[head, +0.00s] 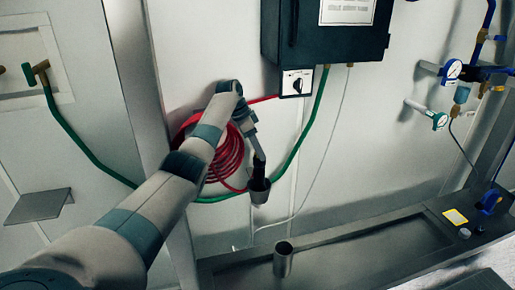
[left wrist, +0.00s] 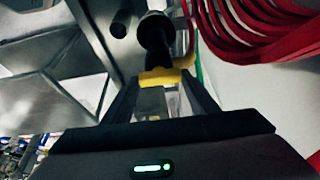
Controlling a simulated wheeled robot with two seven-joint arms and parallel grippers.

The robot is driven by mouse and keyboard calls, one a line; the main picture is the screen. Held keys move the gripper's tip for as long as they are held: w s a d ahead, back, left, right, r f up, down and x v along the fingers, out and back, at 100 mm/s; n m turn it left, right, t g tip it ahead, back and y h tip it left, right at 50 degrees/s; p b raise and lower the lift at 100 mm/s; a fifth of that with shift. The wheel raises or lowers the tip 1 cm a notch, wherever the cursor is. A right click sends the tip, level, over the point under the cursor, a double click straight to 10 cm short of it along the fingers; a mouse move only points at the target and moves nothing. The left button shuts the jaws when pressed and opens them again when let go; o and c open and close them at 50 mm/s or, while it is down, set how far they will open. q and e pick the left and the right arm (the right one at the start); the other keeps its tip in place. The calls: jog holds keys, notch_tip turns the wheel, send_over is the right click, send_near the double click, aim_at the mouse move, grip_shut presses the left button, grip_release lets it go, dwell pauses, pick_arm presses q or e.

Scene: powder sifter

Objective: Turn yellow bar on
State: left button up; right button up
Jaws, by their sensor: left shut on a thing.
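My left gripper (head: 258,168) points down in front of the wall, beside the red hose coil. In the left wrist view its two fingers (left wrist: 162,85) are closed around a yellow bar (left wrist: 158,77), which lies across between the fingertips. A dark round fitting (left wrist: 155,32) lies just beyond the bar. In the head view the gripper hides the yellow bar, and a grey metal cup-shaped end (head: 260,190) shows just below the fingers. I cannot tell the bar's on or off position. My right gripper is in neither view.
A red hose coil (head: 226,160) hangs behind my left arm, with a green hose (head: 308,125) beside it. A dark control box (head: 325,35) is above, with a switch plate (head: 297,83). A short metal pipe (head: 283,260) stands below. Gauges (head: 452,70) and pipes are at right.

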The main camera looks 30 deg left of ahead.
pick_arm(q)
jog(key=o, duration=1.1)
jog(key=shift+r, duration=0.15)
jog(key=shift+s+a+r+b, duration=0.2)
jog(key=shift+a+r+b, duration=0.05)
jog(key=shift+r+b, duration=0.3)
jog(key=shift+b+v, duration=2.6)
jog(key=shift+v, duration=5.35)
jog(key=shift+d, duration=0.1)
